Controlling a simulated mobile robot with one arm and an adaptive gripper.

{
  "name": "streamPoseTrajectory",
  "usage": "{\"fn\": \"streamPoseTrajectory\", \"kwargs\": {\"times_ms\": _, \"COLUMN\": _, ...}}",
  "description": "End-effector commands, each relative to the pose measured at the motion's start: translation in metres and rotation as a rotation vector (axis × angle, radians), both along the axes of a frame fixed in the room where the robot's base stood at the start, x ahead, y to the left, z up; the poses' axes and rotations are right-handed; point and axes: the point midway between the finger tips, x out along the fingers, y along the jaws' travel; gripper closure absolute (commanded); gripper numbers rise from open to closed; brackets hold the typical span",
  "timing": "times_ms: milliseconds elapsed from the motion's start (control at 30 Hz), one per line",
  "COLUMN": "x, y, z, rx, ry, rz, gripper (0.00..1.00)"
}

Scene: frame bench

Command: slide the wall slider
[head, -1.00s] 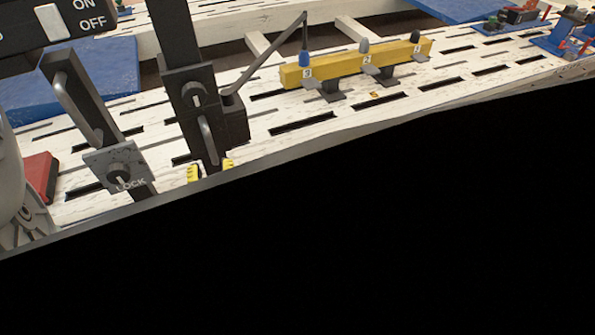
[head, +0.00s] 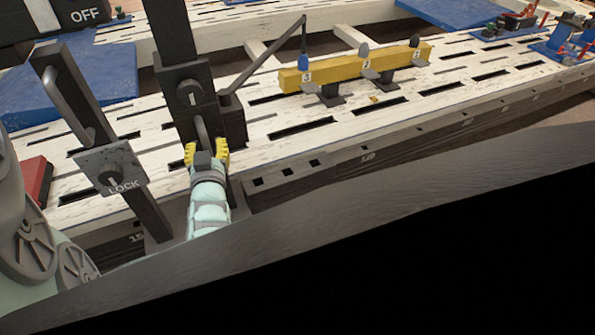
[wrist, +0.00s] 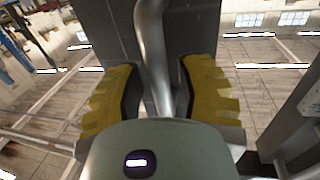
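I take the wall slider to be the block with a grey bar handle (head: 202,129) on a dark upright post (head: 172,35); no label confirms it. My gripper (head: 206,153) is at the lower part of this handle, its yellow fingers pointing up toward it. In the wrist view the grey bar (wrist: 151,40) runs down between the two yellow fingers (wrist: 158,80), with gaps visible beside it. The gripper is open around the handle, not closed on it. The bar's lower end is hidden behind the gripper body.
A second dark post with a handle and a LOCK plate (head: 110,172) stands close left. A red block (head: 38,180) is at left. A dark surface fills the lower right.

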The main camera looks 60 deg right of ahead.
Motion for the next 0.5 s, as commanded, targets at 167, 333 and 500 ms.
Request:
{"fn": "streamPoseTrajectory", "kwargs": {"times_ms": 167, "x": -0.0004, "y": -0.0003, "z": -0.0001, "rx": 0.0, "ry": 0.0, "rz": -0.001, "gripper": 0.84}}
{"fn": "streamPoseTrajectory", "kwargs": {"times_ms": 333, "x": -0.0003, "y": -0.0002, "z": 0.0, "rx": 0.0, "ry": 0.0, "rz": -0.001, "gripper": 1.0}}
{"fn": "streamPoseTrajectory", "kwargs": {"times_ms": 500, "x": -0.0003, "y": -0.0002, "z": -0.0001, "rx": 0.0, "ry": 0.0, "rz": -0.001, "gripper": 1.0}}
